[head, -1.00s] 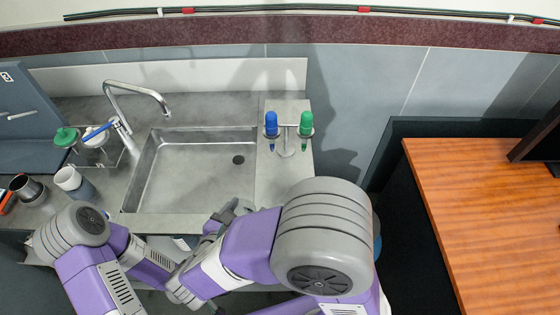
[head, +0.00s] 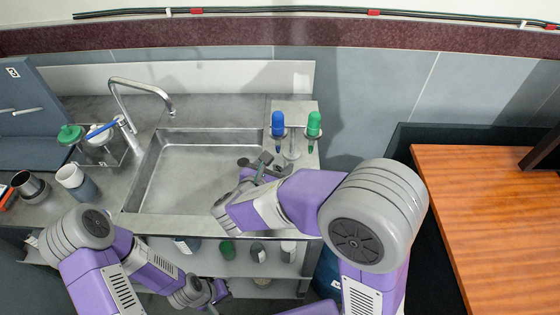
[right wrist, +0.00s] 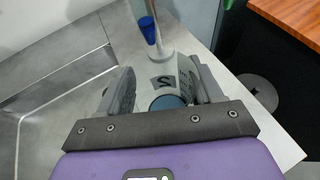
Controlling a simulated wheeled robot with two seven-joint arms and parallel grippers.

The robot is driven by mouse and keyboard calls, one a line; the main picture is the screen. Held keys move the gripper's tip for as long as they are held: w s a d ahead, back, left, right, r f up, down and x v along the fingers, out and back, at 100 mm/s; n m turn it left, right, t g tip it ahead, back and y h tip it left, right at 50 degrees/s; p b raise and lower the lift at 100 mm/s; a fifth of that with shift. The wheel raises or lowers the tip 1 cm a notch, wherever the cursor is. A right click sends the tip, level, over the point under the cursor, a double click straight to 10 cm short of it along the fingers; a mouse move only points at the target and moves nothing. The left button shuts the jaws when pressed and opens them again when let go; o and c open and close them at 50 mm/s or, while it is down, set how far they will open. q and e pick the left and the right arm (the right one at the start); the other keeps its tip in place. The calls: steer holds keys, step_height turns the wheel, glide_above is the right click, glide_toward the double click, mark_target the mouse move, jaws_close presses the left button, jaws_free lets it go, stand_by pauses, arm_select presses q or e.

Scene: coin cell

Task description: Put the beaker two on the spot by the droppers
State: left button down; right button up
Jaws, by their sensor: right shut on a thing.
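Beaker two (right wrist: 163,80), a grey vessel with a dark 2 on its side and a bluish inside, is between the fingers of my right gripper (right wrist: 165,90) in the right wrist view. The gripper is shut on it. In the head view my right gripper (head: 264,164) is over the sink's right side, just in front of the dropper stand (head: 292,146); the beaker is hard to make out there. The stand holds a blue dropper (head: 278,124) and a green dropper (head: 314,124). My left gripper (head: 212,293) is low at the front, its jaws unclear.
The sink (head: 190,170) and faucet (head: 142,88) lie left of the droppers. A shelf (head: 240,285) with several bottles is below the counter. A wooden table (head: 490,220) is at the right.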

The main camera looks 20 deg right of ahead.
mark_target(277, 165)
steer(key=shift+w+d, duration=1)
steer(key=shift+w, duration=0.25)
steer(key=shift+w+d+f+b, duration=0.1)
steer(key=shift+w+f+b, duration=0.05)
steer(key=shift+f+b, duration=0.3)
steer(key=shift+f, duration=0.3)
steer(key=shift+f+b, duration=0.1)
steer(key=shift+b, duration=0.2)
steer(key=o, duration=1.2)
